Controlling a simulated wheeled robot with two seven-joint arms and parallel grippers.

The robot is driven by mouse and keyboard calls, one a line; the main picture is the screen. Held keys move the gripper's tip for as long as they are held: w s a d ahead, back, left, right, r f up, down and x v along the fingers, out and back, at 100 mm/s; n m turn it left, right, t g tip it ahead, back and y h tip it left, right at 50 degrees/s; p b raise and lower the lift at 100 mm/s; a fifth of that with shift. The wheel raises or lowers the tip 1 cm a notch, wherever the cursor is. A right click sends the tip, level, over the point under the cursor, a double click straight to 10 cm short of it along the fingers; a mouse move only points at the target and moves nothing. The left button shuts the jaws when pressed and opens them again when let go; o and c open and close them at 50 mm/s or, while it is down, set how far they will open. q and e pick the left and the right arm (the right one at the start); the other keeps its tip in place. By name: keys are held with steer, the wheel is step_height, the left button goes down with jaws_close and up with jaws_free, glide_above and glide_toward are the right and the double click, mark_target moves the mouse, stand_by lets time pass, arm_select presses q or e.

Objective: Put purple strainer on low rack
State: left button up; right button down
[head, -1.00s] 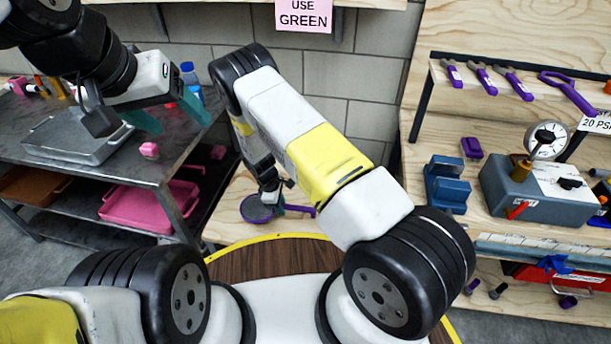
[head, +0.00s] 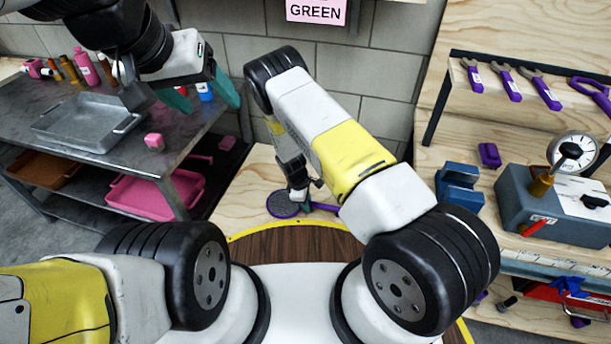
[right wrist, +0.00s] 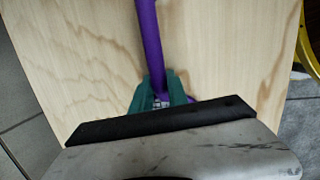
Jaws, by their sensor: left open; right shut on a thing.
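The purple strainer has a round mesh head (head: 283,205) and a purple handle. In the head view it lies flat at the low pale wooden surface (head: 250,178), between the metal cart and the right bench. I cannot tell whether it touches the wood. My right gripper (head: 303,200) is shut on its handle. In the right wrist view the teal fingers (right wrist: 160,92) clasp the purple handle (right wrist: 149,40) above the wood; the mesh head is hidden there. My left gripper (head: 203,96) is open and empty, high near the cart's right end.

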steer(key=shift+f, duration=0.1)
steer(key=c, duration=1.3)
jaws_free()
steer(key=s+d+r+m+y, duration=0.1)
steer(key=r+m, duration=0.1)
steer(key=r, duration=1.1)
steer(key=s+d+r+m+t+y, duration=0.1)
steer(key=r+m, duration=0.2)
steer(key=r, duration=1.1)
steer(key=s+d+r+m+y, duration=0.1)
steer(key=r+m, duration=0.1)
steer(key=r, duration=1.1)
steer(key=s+d+r+m+t, duration=0.1)
steer(key=s+d+r+m, duration=0.1)
steer(key=s+r, duration=0.4)
steer(key=s+d+r+m+t+y, duration=0.1)
steer(key=s+d+r+m, duration=0.2)
steer(key=s+r, duration=0.3)
steer(key=s+d+r+m+t, duration=0.2)
steer(key=s+r, duration=0.4)
steer(key=s, duration=0.3)
steer(key=shift+s+d+r+m+y, duration=0.15)
steer(key=shift+d+r+m+y, duration=0.2)
steer(key=shift+d, duration=0.2)
